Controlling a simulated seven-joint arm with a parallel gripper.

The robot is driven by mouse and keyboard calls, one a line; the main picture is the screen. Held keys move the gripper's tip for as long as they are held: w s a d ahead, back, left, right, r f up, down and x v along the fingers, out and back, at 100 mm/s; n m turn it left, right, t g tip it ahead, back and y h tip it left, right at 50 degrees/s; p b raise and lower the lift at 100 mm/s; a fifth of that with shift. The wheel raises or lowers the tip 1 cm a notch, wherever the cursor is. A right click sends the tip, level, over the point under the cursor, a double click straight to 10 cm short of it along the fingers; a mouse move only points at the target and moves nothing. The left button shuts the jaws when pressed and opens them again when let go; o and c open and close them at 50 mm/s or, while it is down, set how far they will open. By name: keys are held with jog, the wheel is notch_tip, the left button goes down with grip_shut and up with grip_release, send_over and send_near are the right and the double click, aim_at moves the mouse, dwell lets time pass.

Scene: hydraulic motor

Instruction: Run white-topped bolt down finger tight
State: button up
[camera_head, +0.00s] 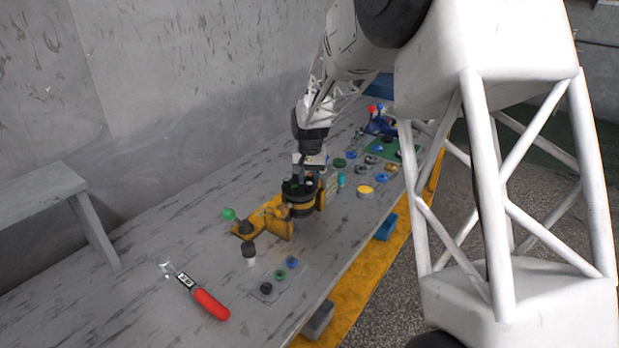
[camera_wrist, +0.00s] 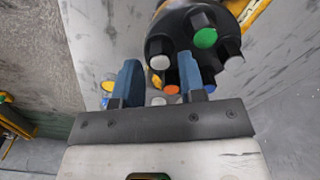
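The dark hydraulic motor (camera_head: 300,204) stands upright in a yellow fixture (camera_head: 278,225) in the head view, with several bolts around its top. My gripper (camera_head: 308,178) is directly over it, pointing down. In the wrist view the two blue fingers of my gripper (camera_wrist: 159,72) stand apart. A dark bolt head with a pale face (camera_wrist: 160,62) shows in the gap between them, without clear contact; it looks like the white-topped bolt. A green-topped bolt (camera_wrist: 205,38) is to its right, and another pale-topped head (camera_wrist: 234,62) is farther right. Thread depth is hidden.
A red-handled wrench (camera_head: 205,298) lies at the front left. A dark-capped white part (camera_head: 249,254) and a green piece (camera_head: 229,214) are near the fixture. Several small coloured parts and a yellow-topped disc (camera_head: 365,192) lie to the right. The left bench is mostly clear.

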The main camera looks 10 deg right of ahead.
jog(key=shift+f, duration=1.1)
dwell(0.6)
jog(key=shift+r, duration=0.2)
dwell(0.5)
jog(key=c, duration=0.5)
jog(key=shift+m, duration=0.3)
jog(key=shift+m, duration=1.8)
